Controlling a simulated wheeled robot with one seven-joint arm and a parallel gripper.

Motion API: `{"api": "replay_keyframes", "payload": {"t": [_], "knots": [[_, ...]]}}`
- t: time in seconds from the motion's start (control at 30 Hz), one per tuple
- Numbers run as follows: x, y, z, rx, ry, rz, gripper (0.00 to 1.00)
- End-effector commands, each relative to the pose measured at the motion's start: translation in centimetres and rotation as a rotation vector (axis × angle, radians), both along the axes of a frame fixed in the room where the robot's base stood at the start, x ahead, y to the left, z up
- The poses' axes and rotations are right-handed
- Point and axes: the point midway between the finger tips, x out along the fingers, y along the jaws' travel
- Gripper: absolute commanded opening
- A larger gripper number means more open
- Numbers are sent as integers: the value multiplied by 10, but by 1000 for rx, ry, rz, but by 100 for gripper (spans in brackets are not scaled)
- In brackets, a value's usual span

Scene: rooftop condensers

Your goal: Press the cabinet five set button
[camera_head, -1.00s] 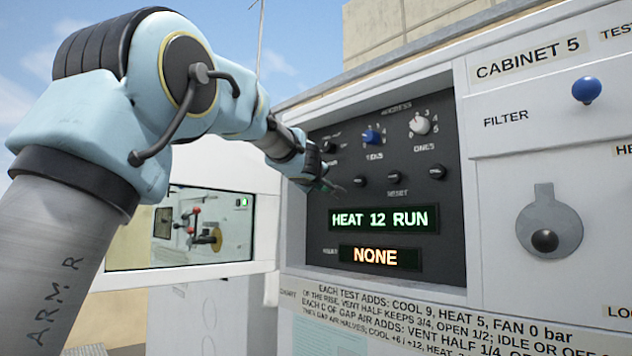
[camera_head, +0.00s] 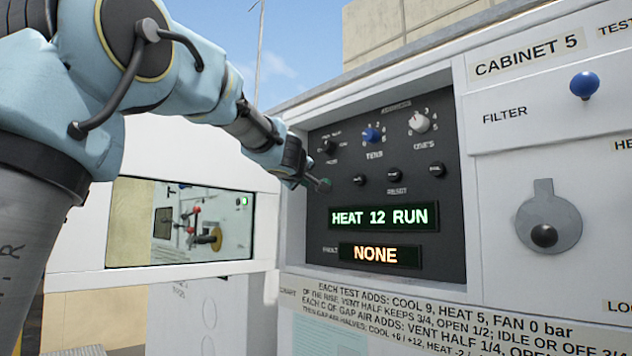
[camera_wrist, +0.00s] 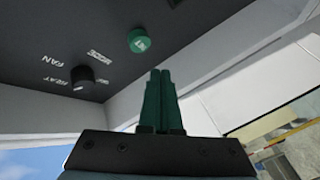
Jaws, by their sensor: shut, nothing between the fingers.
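The control panel of cabinet 5 (camera_head: 450,220) is dark and recessed. A small round green button (camera_head: 324,185) sits at the left end of its button row; its label cannot be read. The green button also shows at the top of the wrist view (camera_wrist: 138,40), with a white mark on its face. My gripper (camera_head: 306,181) is at the panel's left side, just left of the green button. In the wrist view, the green fingers of my gripper (camera_wrist: 160,73) are together and empty, pointing toward the panel, with a gap to the button.
Three black buttons (camera_head: 394,175) continue the row. A black mode knob (camera_head: 328,146), a blue knob (camera_head: 371,136) and a white knob (camera_head: 420,123) are above. The upper display (camera_head: 384,218) reads HEAT 12 RUN; the lower (camera_head: 376,255) reads NONE. An open white door (camera_head: 262,225) stands left.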

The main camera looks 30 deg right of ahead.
Motion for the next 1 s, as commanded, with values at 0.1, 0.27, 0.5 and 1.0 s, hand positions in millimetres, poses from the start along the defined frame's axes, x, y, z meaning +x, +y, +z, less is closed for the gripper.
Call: {"api": "replay_keyframes", "payload": {"t": [0.1, 0.27, 0.5, 1.0], "knots": [[-3, 11, 0, 0, -1, 1, 0], [-5, 17, 0, -1, 1, 0, 0], [-5, 17, 0, 0, 0, 0, 0], [-5, 17, 0, 0, 0, 0, 0]]}}
